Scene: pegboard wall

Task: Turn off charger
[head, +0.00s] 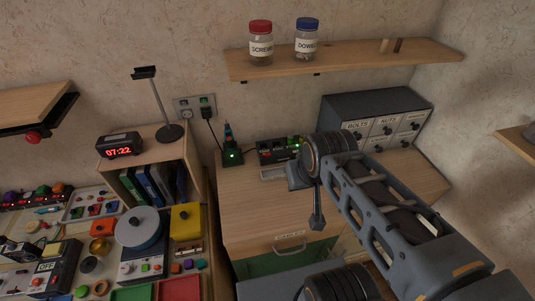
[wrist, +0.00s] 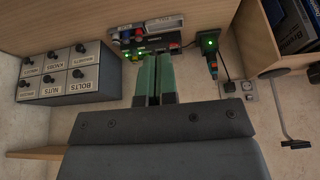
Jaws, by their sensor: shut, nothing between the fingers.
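The charger (head: 232,156) looks like a small dark-green stand with an upright dark piece in it. It stands at the back of the wooden desk near the wall, its green light lit. It also shows in the wrist view (wrist: 211,58), right of my fingers and apart from them. My gripper (wrist: 158,58) is shut and empty, its two green fingers side by side, pointing toward a panel of buttons. In the head view my fingers are hard to make out near my wrist.
The button panel (head: 278,151) with green lights is right of the charger. A dark cable runs to the wall outlet (head: 195,107). A labelled drawer cabinet (head: 375,118) stands right. A shelf (head: 345,60) with jars hangs above. The desk front (head: 255,210) is mostly clear.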

